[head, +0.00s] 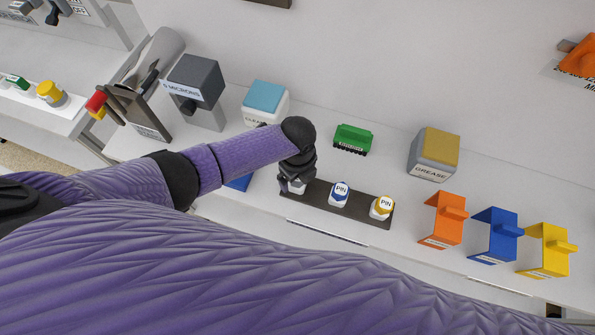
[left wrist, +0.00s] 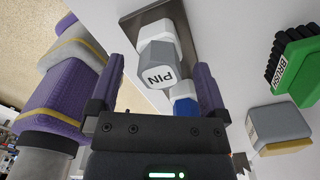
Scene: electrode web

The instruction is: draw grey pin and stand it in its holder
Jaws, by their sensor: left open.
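The grey pin (left wrist: 153,68), a grey cap marked PIN on a white body, stands at the left end of a dark rack (head: 349,211). My left gripper (head: 292,178) is over it and mostly hides it in the head view. In the left wrist view the pin shows between the two spread fingers (left wrist: 157,90), with gaps on both sides; I cannot tell how deep it sits between them. A blue pin (head: 339,193) and a yellow pin (head: 381,207) stand in the same rack. I cannot tell which thing is the grey pin's holder. My right gripper is not in view.
Behind the rack are a cleaner box (head: 265,98), a green brush (head: 353,138) and a grease box (head: 434,153). Orange (head: 442,220), blue (head: 496,236) and yellow (head: 546,250) bent stands are at the right. A grey microns block (head: 196,85) is at the left.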

